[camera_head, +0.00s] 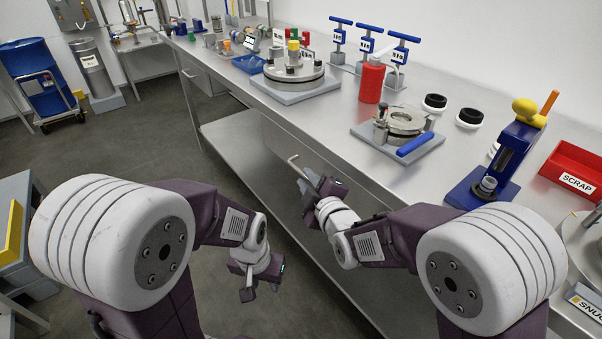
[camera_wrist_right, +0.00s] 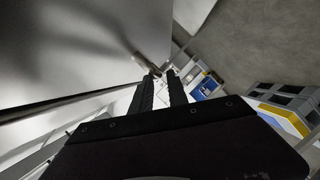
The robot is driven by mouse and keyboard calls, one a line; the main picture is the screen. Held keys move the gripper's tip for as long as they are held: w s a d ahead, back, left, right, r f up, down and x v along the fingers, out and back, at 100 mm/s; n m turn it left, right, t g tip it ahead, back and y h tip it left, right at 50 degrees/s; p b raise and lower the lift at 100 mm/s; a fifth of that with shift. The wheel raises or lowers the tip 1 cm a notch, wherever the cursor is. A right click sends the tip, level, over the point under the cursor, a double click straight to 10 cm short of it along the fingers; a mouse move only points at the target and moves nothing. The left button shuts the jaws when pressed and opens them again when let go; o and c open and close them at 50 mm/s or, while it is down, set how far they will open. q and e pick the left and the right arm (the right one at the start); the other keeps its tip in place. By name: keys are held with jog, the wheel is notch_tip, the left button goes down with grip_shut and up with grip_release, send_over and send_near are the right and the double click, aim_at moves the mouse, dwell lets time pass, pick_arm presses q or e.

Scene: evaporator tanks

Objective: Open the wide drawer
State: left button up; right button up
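The wide drawer's grey front (camera_head: 275,137) is under the worktop edge, flush with the bench as far as I can see. Its metal bar handle (camera_head: 301,171) sticks out from it. My right gripper (camera_head: 317,186) is at the near part of this handle. In the right wrist view, the handle (camera_wrist_right: 143,62) runs to the tips of my right gripper (camera_wrist_right: 160,76). Only a narrow gap shows between the fingers, and they appear closed around the bar. The contact itself is partly hidden. My left gripper (camera_head: 262,285) hangs empty above the floor, with its fingers apart.
The worktop holds a round fixture (camera_head: 293,75), a red bottle (camera_head: 371,80), a clamp plate (camera_head: 400,128) and a blue press (camera_head: 505,155). A lower shelf (camera_head: 240,140) lies below the drawers. The floor (camera_head: 110,145) left of the bench is clear.

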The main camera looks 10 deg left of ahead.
aim_at(304, 176)
jog(key=x, duration=0.4)
jog(key=shift+w+a+b, duration=0.1)
jog(key=shift+w+b, duration=0.1)
jog(key=shift+b, duration=0.1)
grip_shut()
dwell(1.1)
